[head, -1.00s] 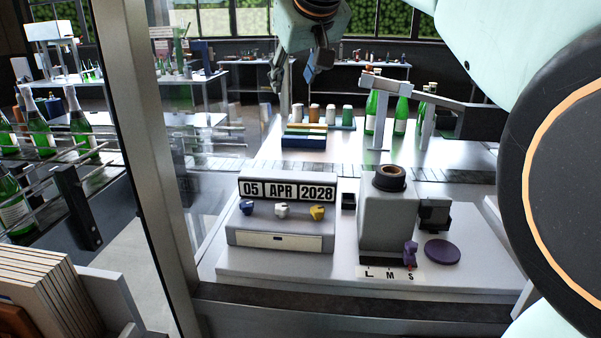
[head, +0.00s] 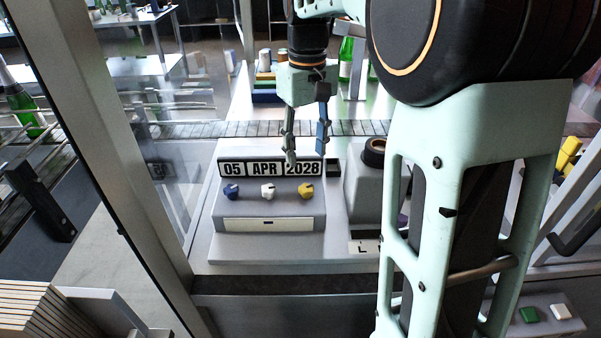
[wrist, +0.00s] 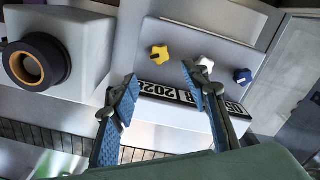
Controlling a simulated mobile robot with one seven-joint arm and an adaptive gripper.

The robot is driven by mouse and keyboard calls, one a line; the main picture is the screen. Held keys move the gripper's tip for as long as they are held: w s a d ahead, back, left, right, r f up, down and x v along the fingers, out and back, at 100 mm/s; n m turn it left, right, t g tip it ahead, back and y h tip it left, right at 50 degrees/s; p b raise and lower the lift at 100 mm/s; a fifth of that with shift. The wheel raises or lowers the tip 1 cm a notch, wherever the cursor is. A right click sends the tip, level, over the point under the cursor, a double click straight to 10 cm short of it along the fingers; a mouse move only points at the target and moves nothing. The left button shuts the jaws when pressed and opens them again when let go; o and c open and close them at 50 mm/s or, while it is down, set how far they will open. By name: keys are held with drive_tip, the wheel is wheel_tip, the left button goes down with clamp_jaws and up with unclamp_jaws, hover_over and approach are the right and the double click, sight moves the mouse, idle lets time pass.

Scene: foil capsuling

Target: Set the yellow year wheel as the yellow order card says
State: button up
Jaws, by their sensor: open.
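The yellow year wheel (head: 306,190) is a small knob on the front of the grey date unit (head: 268,212), below the year part of its display. The display (head: 269,168) reads 05 APR 2028. In the wrist view the yellow wheel (wrist: 159,55) shows beyond my fingertips, uncovered. My gripper (head: 306,159) is open and empty, hanging above and behind the year end of the display; in the wrist view its blue-padded fingers (wrist: 160,78) are spread apart. I cannot make out a yellow order card in any view.
A white wheel (head: 268,190) and a blue wheel (head: 231,191) sit left of the yellow one. A grey block with a dark ring (head: 375,151) stands close on the right, partly behind my arm. A window post (head: 110,120) rises at left.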

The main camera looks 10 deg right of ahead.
sight(307, 186)
wheel_tip(307, 186, down, 9)
drive_tip(key=shift+f, duration=0.2)
idle(0.3)
clamp_jaws()
drive_tip(key=shift+m, duration=0.4)
drive_tip(key=m, duration=0.5)
drive_tip(key=shift+d+r+m+p, duration=0.1)
drive_tip(key=shift+m+p, duration=0.2)
drive_tip(key=shift+m, duration=0.1)
drive_tip(key=m, duration=0.5)
drive_tip(key=shift+d, duration=0.1)
drive_tip(key=shift+m+p, duration=0.3)
